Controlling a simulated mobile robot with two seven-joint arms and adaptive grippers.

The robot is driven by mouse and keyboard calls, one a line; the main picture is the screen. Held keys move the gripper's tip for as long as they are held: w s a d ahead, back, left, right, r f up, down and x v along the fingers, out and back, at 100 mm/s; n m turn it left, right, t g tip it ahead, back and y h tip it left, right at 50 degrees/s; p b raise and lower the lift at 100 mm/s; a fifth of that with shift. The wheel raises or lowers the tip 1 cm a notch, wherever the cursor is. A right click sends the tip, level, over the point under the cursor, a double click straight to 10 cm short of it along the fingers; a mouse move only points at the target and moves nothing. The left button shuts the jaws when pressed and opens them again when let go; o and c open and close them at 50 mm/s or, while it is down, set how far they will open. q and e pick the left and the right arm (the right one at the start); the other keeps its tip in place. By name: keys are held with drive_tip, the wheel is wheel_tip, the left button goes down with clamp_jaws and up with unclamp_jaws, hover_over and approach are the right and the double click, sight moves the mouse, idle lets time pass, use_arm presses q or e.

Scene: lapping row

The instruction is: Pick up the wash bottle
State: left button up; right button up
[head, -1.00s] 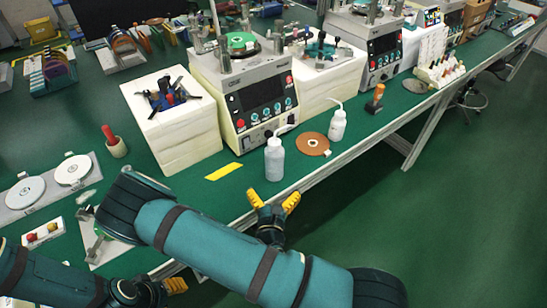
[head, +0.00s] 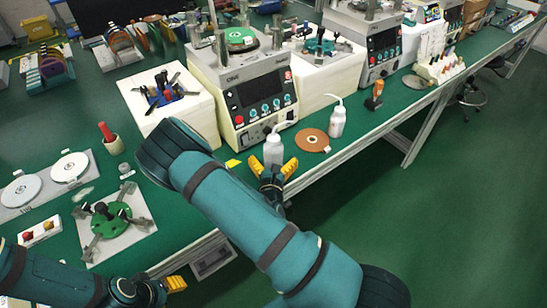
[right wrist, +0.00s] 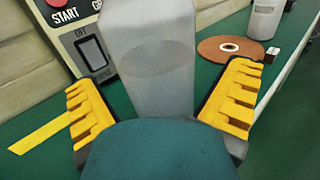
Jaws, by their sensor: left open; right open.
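A white wash bottle (head: 272,149) with a bent spout stands upright near the bench's front edge, below the lapping machine. A second, similar wash bottle (head: 337,121) stands further right and back. My right gripper (head: 273,170) is open, its yellow fingers on either side of the nearer bottle. In the right wrist view the grey-white bottle body (right wrist: 150,50) lies between the spread fingers (right wrist: 160,100), with no clear contact; its top is out of frame. My left gripper (head: 176,285) is open and empty at the bottom left, in front of the bench, away from both bottles.
A copper-coloured disc (head: 312,140) lies between the two bottles. The lapping machine (head: 240,95) stands close behind the nearer bottle. A yellow strip (head: 233,163) lies left of it, partly behind my right arm. A green round fixture (head: 105,218) sits on a plate at left.

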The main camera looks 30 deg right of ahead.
drive_tip(key=c, duration=1.4)
